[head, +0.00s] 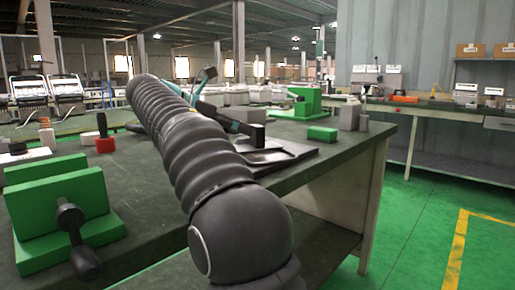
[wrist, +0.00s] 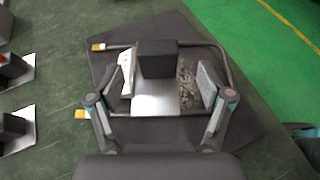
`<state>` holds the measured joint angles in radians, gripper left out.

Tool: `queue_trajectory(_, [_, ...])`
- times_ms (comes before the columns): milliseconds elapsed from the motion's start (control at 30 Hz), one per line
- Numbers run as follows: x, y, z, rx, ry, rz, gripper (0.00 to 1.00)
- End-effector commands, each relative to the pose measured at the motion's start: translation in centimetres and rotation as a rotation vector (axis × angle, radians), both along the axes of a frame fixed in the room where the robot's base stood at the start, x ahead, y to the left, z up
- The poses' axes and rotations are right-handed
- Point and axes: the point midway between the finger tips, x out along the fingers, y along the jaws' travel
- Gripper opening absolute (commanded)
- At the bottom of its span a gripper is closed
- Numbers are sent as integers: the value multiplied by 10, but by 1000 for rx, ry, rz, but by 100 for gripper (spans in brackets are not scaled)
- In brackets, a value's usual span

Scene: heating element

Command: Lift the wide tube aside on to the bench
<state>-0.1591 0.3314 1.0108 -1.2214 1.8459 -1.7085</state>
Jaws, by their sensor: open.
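The wide tube (wrist: 230,72) is a grey bent loop with yellow-tipped ends at its left, lying over a dark mat (wrist: 115,30) in the wrist view. A dark block (wrist: 157,59) and a silver plate (wrist: 157,99) show inside the loop's outline. My gripper (wrist: 165,85) is open above it, one finger on each side of the block and plate. I cannot tell whether the fingers touch anything. In the head view my arm hides much of the gripper, and the mat (head: 284,152) shows at the bench's right side.
The dark green bench (head: 338,158) also carries a green clamp block (head: 60,200) at left, a red-based knob (head: 104,143), a small green block (head: 322,133) and grey blocks (head: 349,115). In the wrist view, metal plates with dark parts stand at left. Bare bench lies between.

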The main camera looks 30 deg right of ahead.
Motion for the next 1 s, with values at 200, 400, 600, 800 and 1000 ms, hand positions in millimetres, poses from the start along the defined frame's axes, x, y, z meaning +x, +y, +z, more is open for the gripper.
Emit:
queue_trajectory(200, [0, -11, -7, 0, 0, 0, 79])
queue_trajectory(400, [1, -37, -18, 1, 1, 0, 79])
queue_trajectory(600, [1, -49, -21, 0, 1, 3, 79])
queue_trajectory(800, [1, -49, -20, 0, 1, 3, 67])
queue_trajectory(1000, [1, -48, -20, 0, 1, 3, 17])
